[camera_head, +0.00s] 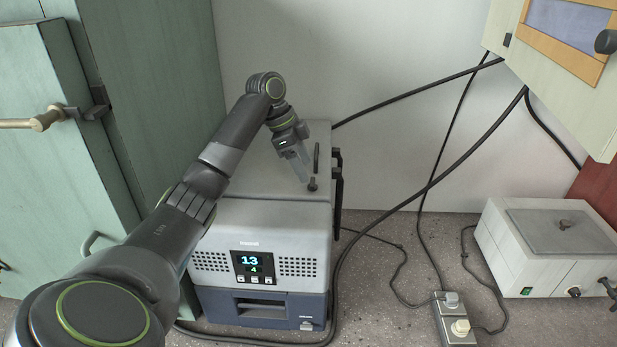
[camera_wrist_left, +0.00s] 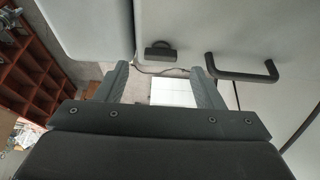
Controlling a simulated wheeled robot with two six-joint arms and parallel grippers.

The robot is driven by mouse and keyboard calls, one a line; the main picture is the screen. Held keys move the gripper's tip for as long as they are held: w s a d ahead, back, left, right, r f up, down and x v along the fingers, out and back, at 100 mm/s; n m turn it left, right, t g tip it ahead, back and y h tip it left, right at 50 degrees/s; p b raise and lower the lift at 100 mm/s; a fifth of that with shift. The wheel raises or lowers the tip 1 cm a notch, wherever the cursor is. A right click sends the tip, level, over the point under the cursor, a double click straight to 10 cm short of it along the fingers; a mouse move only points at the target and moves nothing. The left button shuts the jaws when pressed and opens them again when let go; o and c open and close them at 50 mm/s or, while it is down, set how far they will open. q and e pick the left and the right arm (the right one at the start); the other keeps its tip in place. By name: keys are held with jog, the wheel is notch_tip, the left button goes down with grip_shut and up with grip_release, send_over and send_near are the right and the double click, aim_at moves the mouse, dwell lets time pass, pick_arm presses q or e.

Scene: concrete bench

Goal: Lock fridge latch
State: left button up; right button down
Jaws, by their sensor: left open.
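The fridge (camera_head: 262,215) is a grey box with a lit display and a dark blue lower part on the floor. A small dark latch piece (camera_head: 313,184) sits on its top near the right edge, by a seam. In the left wrist view the dark latch (camera_wrist_left: 160,52) lies beside the seam, with a dark bar handle (camera_wrist_left: 242,72) to its right. My left gripper (camera_head: 303,176) points down over the fridge top, close to the latch. In the left wrist view its two fingers (camera_wrist_left: 161,72) are apart with nothing between them. I cannot tell whether it touches the latch.
A green cabinet (camera_head: 55,165) stands at the left. A white box with a grey lid (camera_head: 545,240) and a power strip (camera_head: 455,322) are on the floor at right. Black cables cross the wall and floor. A pale wall cabinet (camera_head: 570,100) hangs at upper right.

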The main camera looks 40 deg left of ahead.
aim_at(308, 186)
pick_arm(q)
jog(key=x, duration=0.3)
jog(key=shift+w+f+p, duration=0.1)
jog(key=shift+f+p, duration=0.05)
jog(key=shift+p, duration=0.25)
jog(key=shift+d+f, duration=0.1)
jog(key=shift+f, duration=0.2)
pick_arm(e)
jog(key=shift+s+d+r, duration=0.4)
jog(key=shift+s+r, duration=0.35)
jog(key=shift+s, duration=0.1)
pick_arm(q)
jog(key=shift+c, duration=0.4)
pick_arm(e)
jog(key=shift+w, duration=0.2)
